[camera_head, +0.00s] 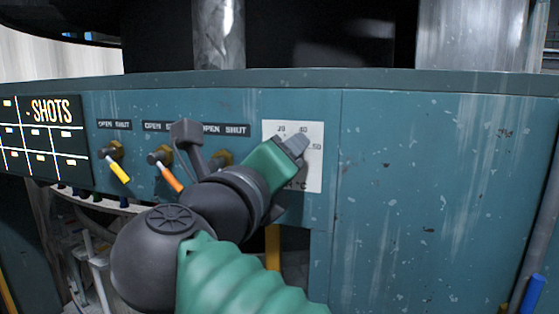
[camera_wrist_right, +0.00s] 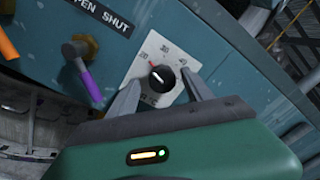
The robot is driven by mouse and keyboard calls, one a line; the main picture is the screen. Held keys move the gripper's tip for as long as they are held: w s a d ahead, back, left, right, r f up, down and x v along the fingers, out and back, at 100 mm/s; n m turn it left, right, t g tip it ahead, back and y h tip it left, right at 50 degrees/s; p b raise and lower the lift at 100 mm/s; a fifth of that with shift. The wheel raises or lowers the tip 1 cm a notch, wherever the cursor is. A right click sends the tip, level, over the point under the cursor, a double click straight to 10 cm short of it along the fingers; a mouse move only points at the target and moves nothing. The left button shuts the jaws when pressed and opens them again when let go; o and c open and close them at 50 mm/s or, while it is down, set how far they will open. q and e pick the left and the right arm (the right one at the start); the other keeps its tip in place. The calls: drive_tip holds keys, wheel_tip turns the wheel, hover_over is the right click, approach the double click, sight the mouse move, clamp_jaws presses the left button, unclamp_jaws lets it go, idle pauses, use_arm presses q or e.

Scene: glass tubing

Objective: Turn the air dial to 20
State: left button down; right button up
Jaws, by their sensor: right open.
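The air dial is a round black knob (camera_wrist_right: 161,78) on a white scale plate (camera_head: 313,180), set in the blue-green panel. In the wrist view, a small red mark shows at the knob's upper left and a pale line on its face; the reading is too small to tell. My right gripper (camera_head: 295,146) is in front of the plate. In the wrist view its open fingers (camera_wrist_right: 160,84) stand either side of the knob, with visible gaps. My left gripper is out of view.
Left of the dial are valves with a yellow handle (camera_head: 120,172), an orange handle (camera_head: 170,177) and a purple handle (camera_wrist_right: 88,82), under "OPEN SHUT" labels. A black "SHOTS" board (camera_head: 42,140) is at far left. The panel right of the dial (camera_head: 440,190) is bare.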

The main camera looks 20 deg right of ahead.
drive_tip(key=b+v, duration=0.4)
drive_tip(key=v, duration=1.3)
drive_tip(key=shift+b, duration=0.4)
drive_tip(key=shift+w, duration=0.2)
